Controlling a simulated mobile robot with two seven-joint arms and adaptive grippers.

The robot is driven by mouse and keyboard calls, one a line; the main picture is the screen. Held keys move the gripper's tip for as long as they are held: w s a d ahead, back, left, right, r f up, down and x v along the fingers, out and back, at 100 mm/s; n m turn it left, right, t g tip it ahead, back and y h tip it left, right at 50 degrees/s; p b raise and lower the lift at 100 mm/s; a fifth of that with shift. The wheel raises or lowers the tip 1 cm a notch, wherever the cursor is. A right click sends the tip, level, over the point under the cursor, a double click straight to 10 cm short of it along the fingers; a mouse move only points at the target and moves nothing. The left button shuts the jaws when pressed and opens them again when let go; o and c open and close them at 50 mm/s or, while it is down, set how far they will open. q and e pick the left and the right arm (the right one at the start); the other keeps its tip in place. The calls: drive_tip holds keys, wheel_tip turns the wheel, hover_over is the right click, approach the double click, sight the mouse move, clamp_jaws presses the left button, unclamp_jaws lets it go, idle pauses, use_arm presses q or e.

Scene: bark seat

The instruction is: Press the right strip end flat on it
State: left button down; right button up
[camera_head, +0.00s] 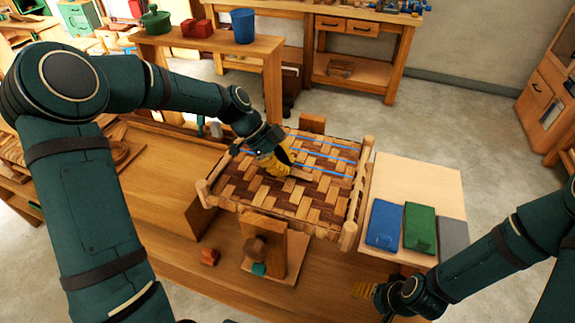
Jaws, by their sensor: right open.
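The woven bark seat (312,208) has light and dark strips in a wooden frame and lies on the workbench. Several thin blue lines cross its far half toward the right rail (357,195). I cannot make out a separate right strip end. My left gripper (283,164), with yellow fingers, is over the left far part of the seat, at or just above the weave. I cannot tell whether it touches or holds a strip. My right gripper (364,290) is open, low at the bench's front right, away from the seat and apparently empty.
A pale board (420,183) right of the seat bears blue (384,224), green (420,226) and grey (454,236) flat blocks. A wooden upright (262,238) stands before the seat, with a small orange-brown block (209,257) to its left. The bench's left part (165,180) is mostly clear.

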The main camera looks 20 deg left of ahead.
use_arm(q)
drive_tip(key=shift+f, duration=0.25)
use_arm(e)
drive_tip(key=shift+s+f, duration=0.15)
drive_tip(key=shift+f, duration=0.2)
use_arm(q)
drive_tip(key=shift+b, duration=0.3)
drive_tip(key=shift+d+f+b, duration=0.1)
drive_tip(key=shift+d+b, duration=0.25)
drive_tip(key=shift+d, duration=0.4)
use_arm(e)
drive_tip(key=shift+f, duration=0.4)
drive_tip(key=shift+s, duration=0.1)
